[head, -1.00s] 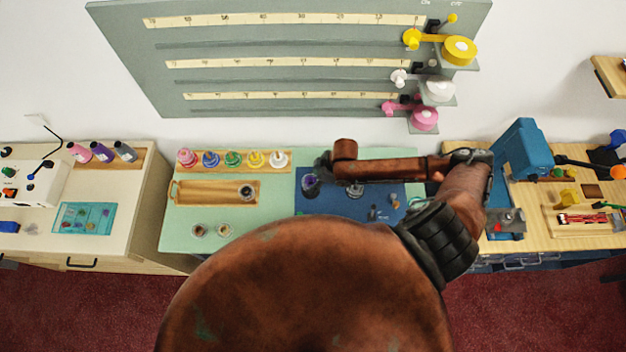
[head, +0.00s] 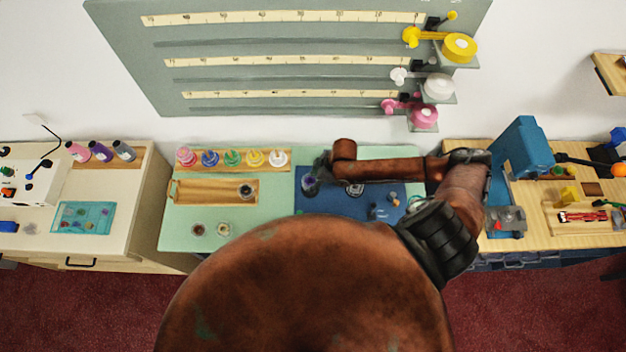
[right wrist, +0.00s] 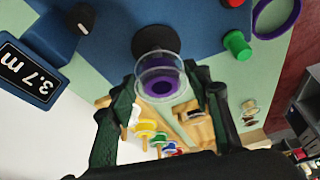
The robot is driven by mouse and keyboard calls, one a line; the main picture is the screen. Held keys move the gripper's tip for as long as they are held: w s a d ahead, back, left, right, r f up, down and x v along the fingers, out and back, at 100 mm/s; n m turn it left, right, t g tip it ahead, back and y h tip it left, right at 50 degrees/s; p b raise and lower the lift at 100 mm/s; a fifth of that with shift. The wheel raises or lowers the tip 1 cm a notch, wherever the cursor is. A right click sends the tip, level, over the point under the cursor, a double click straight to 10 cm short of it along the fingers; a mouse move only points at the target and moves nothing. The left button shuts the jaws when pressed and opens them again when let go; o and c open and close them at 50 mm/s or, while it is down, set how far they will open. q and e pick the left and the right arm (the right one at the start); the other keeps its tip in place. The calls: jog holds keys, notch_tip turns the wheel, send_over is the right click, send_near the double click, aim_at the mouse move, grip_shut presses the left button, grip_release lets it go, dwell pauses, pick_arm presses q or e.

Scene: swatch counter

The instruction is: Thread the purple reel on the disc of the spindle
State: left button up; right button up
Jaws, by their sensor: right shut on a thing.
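The purple reel (right wrist: 158,82) has a clear rim and sits between the two fingers of my right gripper (right wrist: 165,88), which is shut on it. In the head view the purple reel (head: 310,187) shows just below my right gripper (head: 322,166), over the left part of the blue mat. In the right wrist view a black round piece (right wrist: 156,36), seemingly the spindle's disc, is right behind the reel and partly hidden by it. I cannot tell whether the reel touches it or is around it. My left gripper is not in view.
A rack of coloured reels (head: 232,160) and a wooden tray (head: 215,191) lie left of the blue mat (head: 335,207). A blue machine (head: 525,150) stands right.

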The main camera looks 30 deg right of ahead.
jog(key=shift+f, duration=0.65)
jog(key=shift+f+b, duration=0.1)
jog(key=shift+b, duration=0.2)
jog(key=o, duration=1.2)
jog(key=shift+c, duration=0.2)
notch_tip(320, 180, up, 7)
jog(key=p, duration=0.7)
jog(key=shift+p, duration=0.3)
